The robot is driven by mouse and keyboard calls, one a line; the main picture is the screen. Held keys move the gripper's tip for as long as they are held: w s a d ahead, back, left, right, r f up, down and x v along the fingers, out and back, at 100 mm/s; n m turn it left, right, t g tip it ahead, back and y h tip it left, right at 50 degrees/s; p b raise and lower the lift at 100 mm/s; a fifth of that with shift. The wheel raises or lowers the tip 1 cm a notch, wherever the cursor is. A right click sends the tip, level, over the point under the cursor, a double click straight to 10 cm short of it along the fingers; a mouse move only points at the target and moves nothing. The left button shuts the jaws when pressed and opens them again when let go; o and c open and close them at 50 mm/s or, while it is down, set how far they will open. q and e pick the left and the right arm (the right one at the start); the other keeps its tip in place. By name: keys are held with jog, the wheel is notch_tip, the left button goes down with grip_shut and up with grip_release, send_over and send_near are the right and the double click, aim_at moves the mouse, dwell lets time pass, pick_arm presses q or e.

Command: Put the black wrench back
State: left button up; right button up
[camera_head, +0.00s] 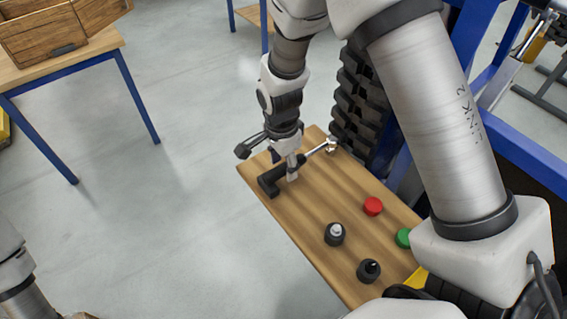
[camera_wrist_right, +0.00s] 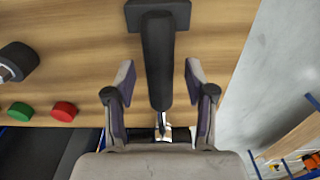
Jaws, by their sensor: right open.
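The black wrench (camera_head: 269,187) lies on the wooden board near its left end in the head view, with a black T-shaped end and a shiny metal part at the other end. In the right wrist view its black handle (camera_wrist_right: 158,60) runs down the middle of the picture. My right gripper (camera_head: 290,172) is over the wrench. In the right wrist view the right gripper (camera_wrist_right: 160,75) is open, with one finger on each side of the handle and a gap on both sides. My left gripper is out of view.
On the wooden board (camera_head: 310,225) are a red button (camera_head: 373,206), a green button (camera_head: 403,238) and two dark knobs (camera_head: 335,234) (camera_head: 369,270). A black track (camera_head: 358,100) stands behind the board. A table with a wooden crate (camera_head: 45,35) is far left. The floor between is clear.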

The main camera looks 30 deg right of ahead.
notch_tip(320, 180, up, 12)
jog(key=shift+a+f, duration=0.15)
jog(key=shift+a, duration=0.1)
